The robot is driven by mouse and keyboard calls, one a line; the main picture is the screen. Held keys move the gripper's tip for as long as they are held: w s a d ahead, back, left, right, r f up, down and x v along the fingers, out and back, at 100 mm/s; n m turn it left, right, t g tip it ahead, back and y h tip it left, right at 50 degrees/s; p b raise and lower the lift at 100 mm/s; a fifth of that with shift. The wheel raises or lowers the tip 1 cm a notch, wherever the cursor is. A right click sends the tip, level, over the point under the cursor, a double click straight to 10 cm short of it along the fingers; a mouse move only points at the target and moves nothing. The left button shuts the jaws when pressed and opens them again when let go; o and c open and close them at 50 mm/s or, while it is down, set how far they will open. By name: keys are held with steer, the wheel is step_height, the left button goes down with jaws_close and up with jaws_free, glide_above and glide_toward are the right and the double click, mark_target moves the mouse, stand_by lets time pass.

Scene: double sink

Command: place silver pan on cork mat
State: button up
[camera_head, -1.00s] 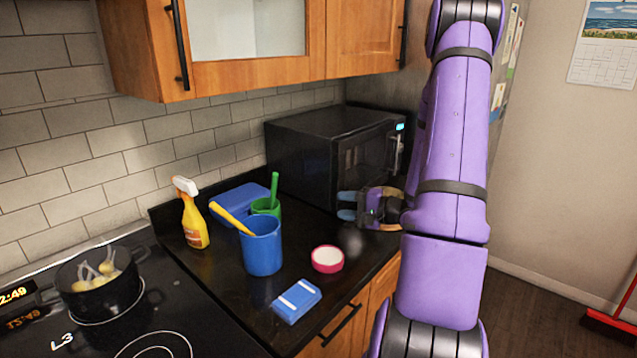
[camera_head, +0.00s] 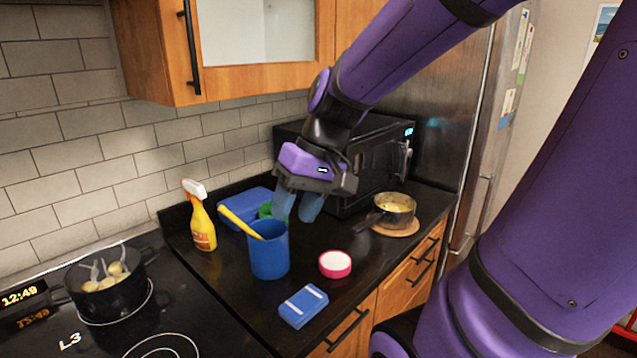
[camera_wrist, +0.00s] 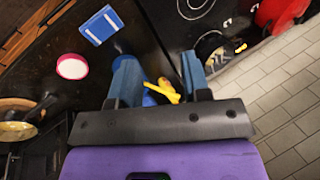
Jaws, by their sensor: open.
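The silver pan (camera_head: 396,209) rests upright on the round cork mat (camera_head: 402,233) on the counter, in front of the microwave's right end. Its dark handle points left, and yellowish food shows inside. The wrist view shows the pan (camera_wrist: 14,131) at the left edge. My gripper (camera_head: 298,206) is open and empty. It is well left of the pan and apart from it, raised above the counter by the blue cup. Its two blue fingers point down, and they also show in the wrist view (camera_wrist: 158,62).
Near my gripper stand a blue cup (camera_head: 269,252) with a yellow utensil and a green cup (camera_head: 265,210). A pink-rimmed dish (camera_head: 335,264), blue box (camera_head: 303,306), spray bottle (camera_head: 200,222) and microwave (camera_head: 345,160) share the counter. A black pot (camera_head: 110,290) sits on the stove.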

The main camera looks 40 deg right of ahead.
steer(key=s+r+n+t+h, duration=0.1)
steer(key=s+r+t+h, duration=0.2)
steer(key=s+r+h, duration=0.1)
steer(key=shift+s+a+r+n+t+h, duration=0.15)
steer(key=shift+s+r+n+t+h, duration=0.2)
steer(key=shift+s+r, duration=0.65)
